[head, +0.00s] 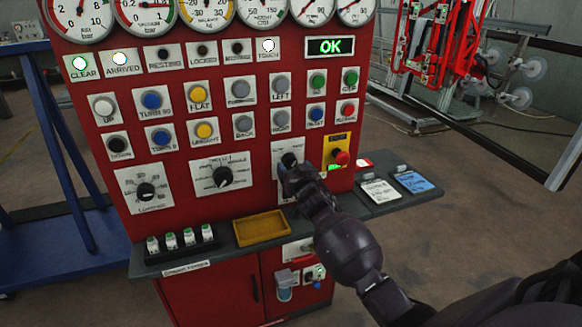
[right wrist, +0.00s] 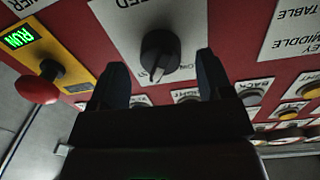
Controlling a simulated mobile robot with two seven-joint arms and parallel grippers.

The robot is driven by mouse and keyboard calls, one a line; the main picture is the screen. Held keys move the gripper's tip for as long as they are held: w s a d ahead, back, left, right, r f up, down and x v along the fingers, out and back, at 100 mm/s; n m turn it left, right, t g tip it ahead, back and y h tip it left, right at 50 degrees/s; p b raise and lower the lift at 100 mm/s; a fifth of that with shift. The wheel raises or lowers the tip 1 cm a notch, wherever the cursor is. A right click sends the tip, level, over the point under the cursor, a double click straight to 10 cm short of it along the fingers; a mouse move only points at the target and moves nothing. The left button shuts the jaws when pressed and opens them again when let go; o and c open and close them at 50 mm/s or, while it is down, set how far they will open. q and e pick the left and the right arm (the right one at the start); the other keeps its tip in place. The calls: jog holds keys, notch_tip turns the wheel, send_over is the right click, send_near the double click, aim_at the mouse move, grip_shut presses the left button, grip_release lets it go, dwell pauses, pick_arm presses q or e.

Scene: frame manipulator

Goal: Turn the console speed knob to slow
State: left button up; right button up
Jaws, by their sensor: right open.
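The speed knob (head: 289,160) is a black rotary knob on a white plate (head: 279,150) of the red console. In the right wrist view the knob (right wrist: 160,54) shows large, and its white pointer mark points to the bottom of the picture. A label ending in "OW" is partly visible right of the pointer; the rest is hidden. My right gripper (head: 289,176) is at the knob's plate. In the right wrist view its two dark fingers (right wrist: 162,82) are open, one to each side of the knob, with visible gaps. My left gripper is out of view.
A yellow plate with a red button (head: 341,157) is close right of the knob. A black selector (head: 222,176) is to its left. A console shelf with a yellow tray (head: 262,229) juts out below. A green "OK" display (head: 330,46) is lit above.

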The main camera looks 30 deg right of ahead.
jog(key=shift+x, duration=1.2)
jog(key=c, duration=0.9)
